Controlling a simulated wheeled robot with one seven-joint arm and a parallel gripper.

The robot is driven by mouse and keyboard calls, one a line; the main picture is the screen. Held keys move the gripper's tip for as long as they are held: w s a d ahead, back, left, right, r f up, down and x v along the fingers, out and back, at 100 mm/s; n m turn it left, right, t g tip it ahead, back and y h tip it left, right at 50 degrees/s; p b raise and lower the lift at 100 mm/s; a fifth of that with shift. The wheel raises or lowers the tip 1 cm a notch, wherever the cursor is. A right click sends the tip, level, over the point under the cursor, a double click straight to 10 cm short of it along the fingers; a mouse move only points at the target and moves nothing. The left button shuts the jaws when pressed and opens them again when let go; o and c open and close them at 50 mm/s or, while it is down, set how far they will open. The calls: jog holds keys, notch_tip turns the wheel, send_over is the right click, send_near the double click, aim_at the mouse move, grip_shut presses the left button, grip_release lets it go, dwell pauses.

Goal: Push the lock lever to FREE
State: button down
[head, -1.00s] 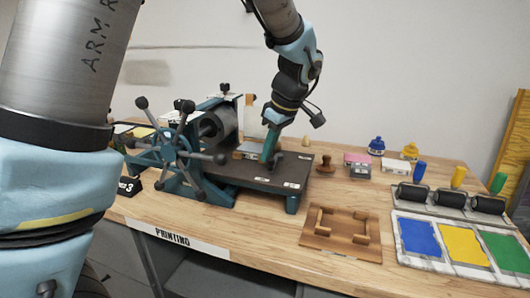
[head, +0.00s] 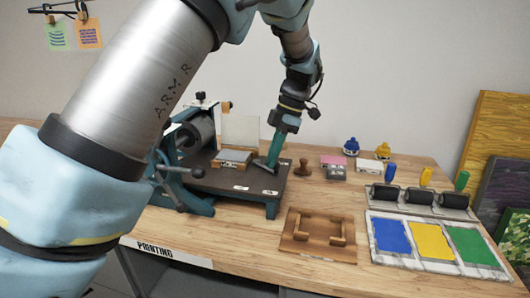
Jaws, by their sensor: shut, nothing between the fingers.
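The printing press stands on the wooden table, with a dark flat bed (head: 222,180) carrying small white labels near its front edge. A short dark bar, which looks like the lock lever (head: 261,164), sits low on the right part of the bed. My gripper (head: 271,164) is shut and empty. Its teal fingers point down at the bed, just right of the bar. I cannot tell whether they touch it. The label lettering is too small to read, so the FREE side cannot be told.
A block with an upright pale sheet (head: 240,132) stands left of my gripper. A brown stamp (head: 304,169) is to the right. A wooden frame (head: 318,235), rollers (head: 418,197) and a colour tray (head: 430,241) lie further right. My upper arm hides part of the press wheel.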

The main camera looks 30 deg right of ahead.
jog(key=shift+w+d+r+p, duration=0.1)
jog(key=shift+w+d+p, duration=0.05)
jog(key=shift+d+p, duration=0.4)
jog(key=shift+w+d+p, duration=0.15)
jog(key=shift+d+p, duration=0.15)
jog(key=shift+d, duration=0.3)
jog(key=shift+w+d+p, duration=0.45)
jog(key=shift+d, duration=0.2)
